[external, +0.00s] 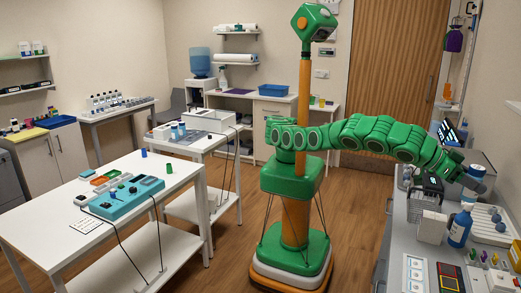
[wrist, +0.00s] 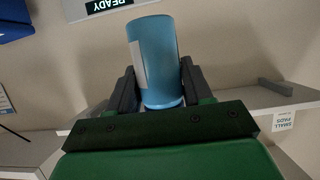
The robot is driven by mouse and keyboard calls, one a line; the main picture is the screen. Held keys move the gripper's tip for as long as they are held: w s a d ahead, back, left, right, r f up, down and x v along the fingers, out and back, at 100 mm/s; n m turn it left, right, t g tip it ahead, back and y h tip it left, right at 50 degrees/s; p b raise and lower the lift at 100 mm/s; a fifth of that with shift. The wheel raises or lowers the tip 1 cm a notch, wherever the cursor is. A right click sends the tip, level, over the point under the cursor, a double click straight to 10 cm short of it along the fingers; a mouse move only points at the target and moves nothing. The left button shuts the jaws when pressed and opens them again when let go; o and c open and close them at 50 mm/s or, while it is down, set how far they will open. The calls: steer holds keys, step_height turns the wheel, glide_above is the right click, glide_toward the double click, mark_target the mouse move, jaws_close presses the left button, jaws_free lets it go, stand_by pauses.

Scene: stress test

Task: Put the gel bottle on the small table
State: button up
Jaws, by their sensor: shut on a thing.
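My gripper (wrist: 157,88) is shut on a blue cylindrical bottle (wrist: 158,62) with a pale label, which stands between its two dark fingers in the wrist view. In the external view my arm reaches right over the grey counter, with my gripper (external: 476,180) above it; the held bottle is not clear there. A blue pump bottle with a white label (external: 461,228) shows below my gripper; I cannot tell whether it is the held one. Two white tables stand at left, a near one (external: 50,222) and a farther one (external: 192,150); I cannot tell which is the small table.
The near table carries a teal device (external: 125,197) with cables and small trays. The farther table holds a white machine (external: 208,120) and bottles. The grey counter (external: 398,245) is crowded, with a white box (external: 432,227) and racks.

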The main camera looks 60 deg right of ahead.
steer(key=s+d+r+n+h, duration=0.1)
steer(key=s+d, duration=0.2)
steer(key=d, duration=0.2)
steer(key=shift+w+a+f, duration=0.1)
steer(key=shift+w+f, duration=0.1)
steer(key=shift+f, duration=6.3)
steer(key=shift+w+a+f, duration=0.1)
steer(key=shift+w+f, duration=0.05)
steer(key=shift+f, duration=6.35)
steer(key=shift+f, duration=0.1)
steer(key=o, duration=1.1)
steer(key=shift+w+d, duration=0.1)
steer(key=shift+w, duration=0.05)
steer(key=shift+w+r, duration=0.2)
steer(key=shift+r, duration=0.1)
